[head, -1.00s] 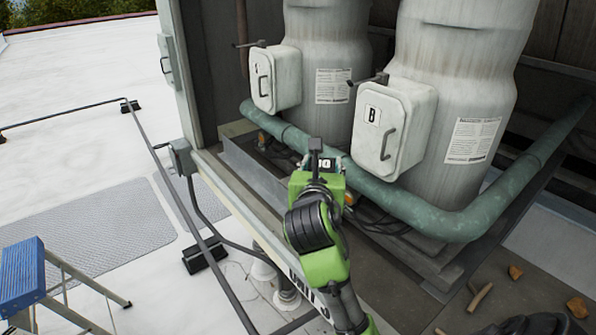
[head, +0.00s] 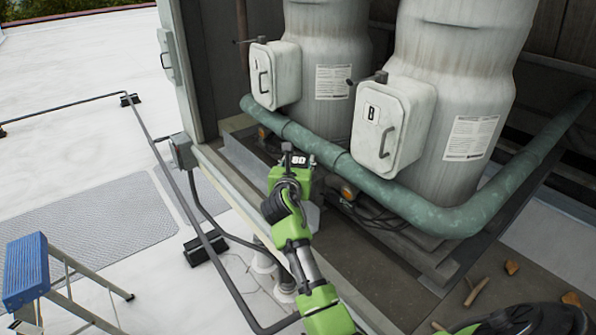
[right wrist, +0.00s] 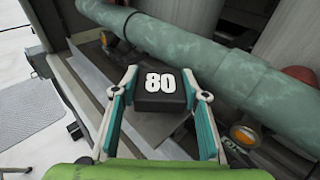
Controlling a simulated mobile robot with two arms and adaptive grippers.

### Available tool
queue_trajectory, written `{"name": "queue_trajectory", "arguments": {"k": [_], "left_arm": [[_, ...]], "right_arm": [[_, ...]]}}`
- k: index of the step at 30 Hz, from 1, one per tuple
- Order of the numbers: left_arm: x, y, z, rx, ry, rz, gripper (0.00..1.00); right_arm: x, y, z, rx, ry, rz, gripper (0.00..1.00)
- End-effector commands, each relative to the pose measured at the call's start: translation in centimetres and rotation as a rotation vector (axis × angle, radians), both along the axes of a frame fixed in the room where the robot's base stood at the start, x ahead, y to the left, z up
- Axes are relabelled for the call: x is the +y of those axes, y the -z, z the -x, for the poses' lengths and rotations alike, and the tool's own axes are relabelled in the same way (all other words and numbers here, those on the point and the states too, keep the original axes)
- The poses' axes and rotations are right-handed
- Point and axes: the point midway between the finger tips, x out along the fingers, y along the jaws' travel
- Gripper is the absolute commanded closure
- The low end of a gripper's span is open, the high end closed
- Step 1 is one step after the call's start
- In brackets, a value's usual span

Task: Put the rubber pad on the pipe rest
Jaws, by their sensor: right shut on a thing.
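The rubber pad is most likely the black block marked "80" (right wrist: 160,102). My right gripper (right wrist: 166,84) is shut on it, with a teal finger along each side. In the head view the pad (head: 298,160) shows past my right gripper (head: 289,168), in front of the green pipe (head: 330,158). The pad is held over the grey ledge below that pipe. I cannot tell for sure which thing is the pipe rest. Black blocks under the thin roof pipe stand at the left, one near (head: 205,249) and one farther back (head: 130,100). My left gripper is not in view.
Two large pale cylinders with box covers, one marked B (head: 393,125), stand behind the green pipe. Orange-fronted fittings (right wrist: 245,135) and dark cables lie under it. A blue-topped stepladder (head: 26,270) stands at the lower left. Brown debris (head: 478,293) lies at the lower right.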

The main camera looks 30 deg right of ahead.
Motion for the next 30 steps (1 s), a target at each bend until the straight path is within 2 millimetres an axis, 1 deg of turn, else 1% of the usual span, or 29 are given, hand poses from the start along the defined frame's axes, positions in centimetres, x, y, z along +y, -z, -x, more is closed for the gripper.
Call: {"name": "queue_trajectory", "arguments": {"k": [1, 4, 7, 19, 20, 21, 22, 30], "left_arm": [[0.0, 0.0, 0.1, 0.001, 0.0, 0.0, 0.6], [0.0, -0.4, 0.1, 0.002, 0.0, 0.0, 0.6], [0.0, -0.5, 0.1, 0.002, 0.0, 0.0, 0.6], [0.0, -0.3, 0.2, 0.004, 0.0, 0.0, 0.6], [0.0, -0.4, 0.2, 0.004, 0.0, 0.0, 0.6], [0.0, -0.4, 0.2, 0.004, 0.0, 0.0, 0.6], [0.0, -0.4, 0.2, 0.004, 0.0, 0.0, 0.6], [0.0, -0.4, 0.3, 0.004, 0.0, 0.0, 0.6]], "right_arm": [[0.0, 0.6, -0.4, 0.002, -0.002, -0.002, 0.82], [0.1, 2.2, -0.2, 0.005, -0.001, -0.003, 0.82], [0.0, 3.1, -0.3, 0.001, -0.001, -0.002, 0.82], [0.0, 3.6, -0.2, 0.001, -0.001, 0.001, 0.82], [0.0, 3.6, -0.2, 0.0, -0.001, 0.0, 0.54], [0.0, 3.6, -0.2, 0.001, -0.001, -0.001, 0.43], [0.0, 3.6, -0.2, 0.001, -0.001, -0.001, 0.42], [0.0, 3.6, -0.2, 0.001, -0.001, -0.001, 0.42]]}}
